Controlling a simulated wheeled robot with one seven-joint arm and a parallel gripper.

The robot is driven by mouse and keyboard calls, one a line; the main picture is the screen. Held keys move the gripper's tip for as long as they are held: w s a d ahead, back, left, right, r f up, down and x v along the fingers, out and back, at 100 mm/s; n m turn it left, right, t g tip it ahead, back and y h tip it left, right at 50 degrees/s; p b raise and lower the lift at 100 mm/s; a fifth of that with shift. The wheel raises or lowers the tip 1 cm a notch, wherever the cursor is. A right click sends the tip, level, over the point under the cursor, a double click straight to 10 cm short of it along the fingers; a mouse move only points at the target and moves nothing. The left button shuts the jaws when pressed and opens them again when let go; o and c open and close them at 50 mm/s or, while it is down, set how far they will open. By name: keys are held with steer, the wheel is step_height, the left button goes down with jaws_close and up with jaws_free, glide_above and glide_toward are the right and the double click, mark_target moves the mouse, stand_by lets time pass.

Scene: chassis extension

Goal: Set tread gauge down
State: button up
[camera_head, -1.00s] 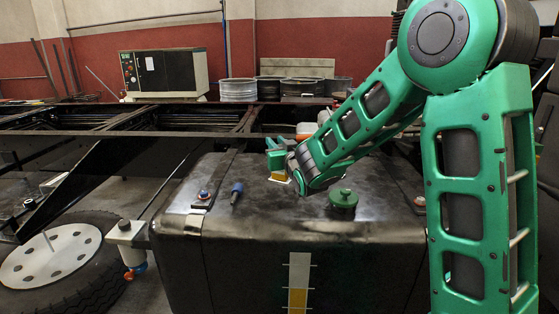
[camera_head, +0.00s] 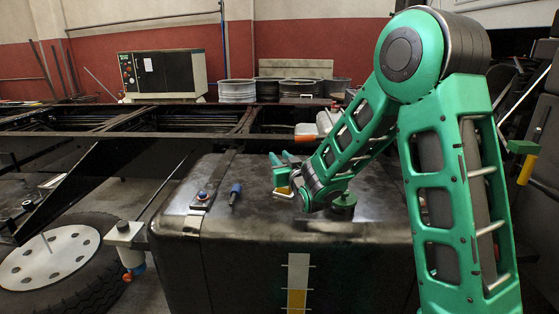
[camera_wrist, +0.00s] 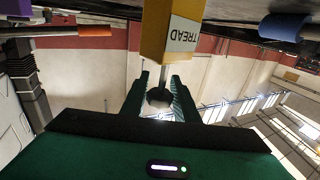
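The tread gauge is a small yellow block with a white label reading TREAD, upside down in the wrist view (camera_wrist: 172,30). A thin stem joins it to a dark round knob. My gripper (camera_wrist: 160,95) has one finger on each side of that knob, with no clear gap, so it looks shut on it. In the head view my gripper (camera_head: 281,161) is low over the black tank's (camera_head: 230,262) top, and the gauge (camera_head: 283,181) shows yellow with a whitish lower edge beneath the fingers. I cannot tell whether the gauge touches the tank.
A green cap (camera_head: 344,200) stands close right of my wrist. Dark chassis rails (camera_head: 120,133) run behind. A wheel (camera_head: 48,258) is at lower left.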

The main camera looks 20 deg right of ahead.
steer(key=shift+o, duration=0.9)
steer(key=s+d, duration=0.1)
steer(key=s, duration=1.1)
steer(key=shift+r, duration=0.15)
steer(key=shift+d, duration=0.1)
